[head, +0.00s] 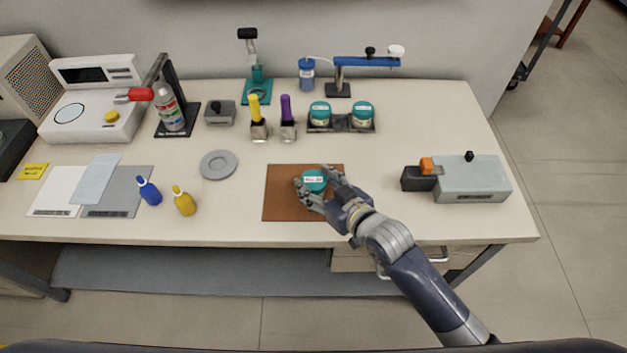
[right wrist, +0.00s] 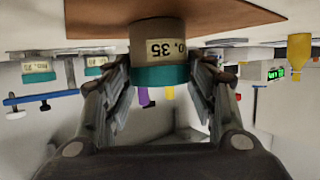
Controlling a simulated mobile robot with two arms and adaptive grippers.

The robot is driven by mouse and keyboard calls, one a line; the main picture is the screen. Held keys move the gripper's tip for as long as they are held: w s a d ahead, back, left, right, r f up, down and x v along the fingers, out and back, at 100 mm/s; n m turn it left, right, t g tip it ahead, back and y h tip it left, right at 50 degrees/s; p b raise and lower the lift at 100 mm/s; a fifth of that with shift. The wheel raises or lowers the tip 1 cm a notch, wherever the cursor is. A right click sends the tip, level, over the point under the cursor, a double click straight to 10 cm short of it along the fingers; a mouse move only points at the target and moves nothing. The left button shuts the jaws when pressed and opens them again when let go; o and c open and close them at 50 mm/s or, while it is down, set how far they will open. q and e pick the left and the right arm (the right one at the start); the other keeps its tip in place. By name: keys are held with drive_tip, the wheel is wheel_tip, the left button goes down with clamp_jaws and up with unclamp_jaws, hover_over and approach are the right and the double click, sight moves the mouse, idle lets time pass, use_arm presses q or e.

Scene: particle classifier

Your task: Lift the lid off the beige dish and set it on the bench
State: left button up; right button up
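The beige dish, a small round jar with a teal lid (head: 314,180), stands on a brown mat (head: 280,208) at the bench's front middle. In the right wrist view, which is upside down, its beige body (right wrist: 158,42) shows a label reading "0.35" and its teal lid (right wrist: 160,76) is on. My right gripper (head: 318,186) is around the lid, one finger on each side. In the right wrist view the fingers (right wrist: 160,68) lie very close to the lid's sides, with seemingly slight gaps; contact is hard to judge. My left gripper is out of view.
Blue (head: 149,191) and yellow (head: 184,201) bottles stand further left. Two similar teal-lidded jars sit in a black holder (head: 341,128) behind. A grey device (head: 470,180) stands right; bench between is clear.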

drive_tip(key=shift+c, duration=1)
